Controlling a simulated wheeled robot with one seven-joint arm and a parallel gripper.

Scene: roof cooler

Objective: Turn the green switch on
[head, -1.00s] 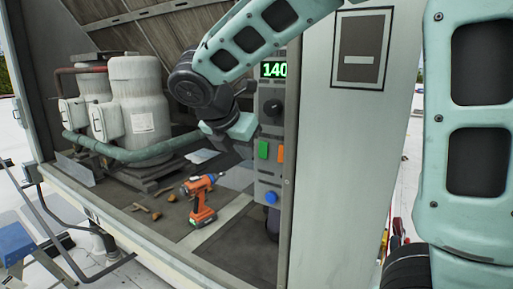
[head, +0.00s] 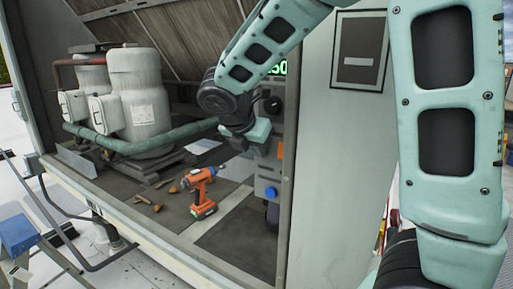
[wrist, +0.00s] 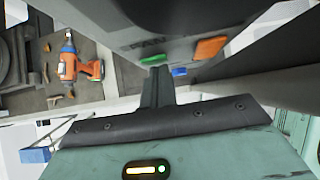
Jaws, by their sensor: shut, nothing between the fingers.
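The control panel (head: 270,170) is on the narrow wall at the right of the open unit. In the wrist view the green switch (wrist: 153,60) is on the panel's face, beside the orange switch (wrist: 209,48). My gripper (wrist: 157,72) is shut and empty, with its fingertips right at the green switch; I cannot tell if they touch. In the head view my gripper (head: 259,148) is in front of the panel and hides the green switch. The orange switch (head: 281,150) shows just right of it. The switch's position cannot be read.
A blue button (head: 271,192) sits lower on the panel, and a black knob (head: 272,105) higher. An orange drill (head: 201,191) stands on the unit's floor, left of the panel. White tanks (head: 137,100) stand farther left.

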